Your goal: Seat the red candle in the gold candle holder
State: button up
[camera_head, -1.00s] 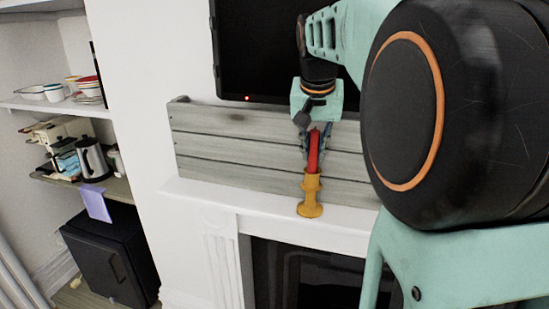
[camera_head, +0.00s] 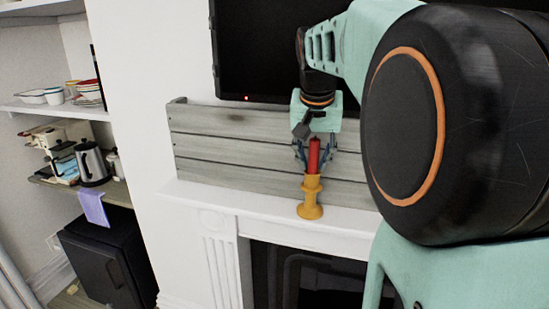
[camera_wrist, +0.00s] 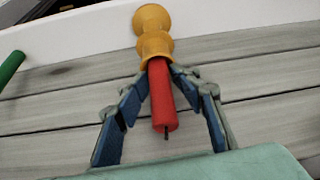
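The red candle (camera_head: 313,155) stands upright with its lower end in the top of the gold candle holder (camera_head: 310,198) on the white mantel. In the wrist view the candle (camera_wrist: 162,100) runs into the holder's cup (camera_wrist: 153,45), and its dark wick points toward me. The candle's bottom end is hidden inside the cup. My gripper (camera_head: 314,165) is above the holder with its fingers spread on either side of the candle. In the wrist view my gripper (camera_wrist: 166,82) shows gaps between both blue-padded fingers and the candle.
A grey plank panel (camera_head: 230,145) stands on the mantel (camera_head: 240,200) close behind the holder. A black screen (camera_head: 260,50) hangs above. A green rod-like thing (camera_wrist: 10,68) shows at the wrist view's left edge. Shelves with dishes and a kettle (camera_head: 92,163) are at left.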

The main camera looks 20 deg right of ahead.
jog(key=shift+s+f, duration=0.15)
jog(key=shift+f, duration=0.15)
jog(key=shift+r+p, duration=0.45)
jog(key=shift+r, duration=0.05)
jog(key=v, duration=1.2)
jog(key=shift+r, duration=0.15)
jog(key=shift+a, duration=0.1)
